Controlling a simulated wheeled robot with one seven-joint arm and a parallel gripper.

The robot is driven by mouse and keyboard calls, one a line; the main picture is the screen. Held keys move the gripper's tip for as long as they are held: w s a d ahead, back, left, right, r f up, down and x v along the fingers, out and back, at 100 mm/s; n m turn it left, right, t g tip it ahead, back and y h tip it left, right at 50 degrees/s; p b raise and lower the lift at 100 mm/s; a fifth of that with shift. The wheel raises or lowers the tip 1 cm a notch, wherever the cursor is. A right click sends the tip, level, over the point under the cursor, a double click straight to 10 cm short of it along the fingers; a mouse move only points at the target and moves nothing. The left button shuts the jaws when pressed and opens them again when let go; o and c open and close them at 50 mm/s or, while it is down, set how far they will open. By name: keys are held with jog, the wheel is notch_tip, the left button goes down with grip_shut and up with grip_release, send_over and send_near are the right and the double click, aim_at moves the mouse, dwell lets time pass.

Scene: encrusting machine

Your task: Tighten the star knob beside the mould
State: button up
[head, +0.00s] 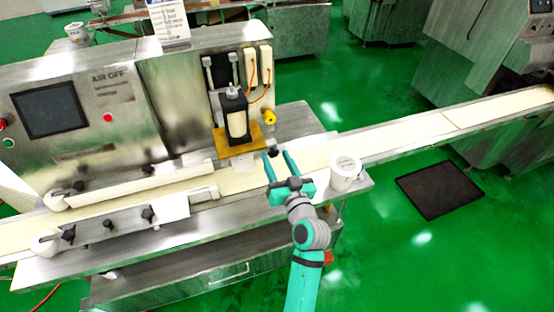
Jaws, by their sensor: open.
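The mould appears to be the black and cream block (237,122) on a tan plate (238,140), over the conveyor. A small dark knob (275,148) shows just right of the tan plate; its star shape is too small to make out. A yellow knob (269,117) sits higher, to the right of the block. My gripper (277,154) is open and empty, its two teal fingers pointing toward the machine. The dark knob shows between the fingertips in the picture; I cannot tell whether they touch it.
A white cylindrical roller or tub (345,172) stands close to the right of my gripper. The cream conveyor belt (400,142) runs off to the right. Several other dark knobs (148,214) line the guide rails at left. A screen panel (48,113) is on the machine's front.

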jog(key=shift+w, duration=0.1)
jog(key=c, duration=1.1)
jog(key=shift+o, duration=0.2)
jog(key=shift+m, duration=0.4)
jog(key=m, duration=1.5)
jog(key=shift+f, duration=0.1)
jog(key=shift+m, duration=2.2)
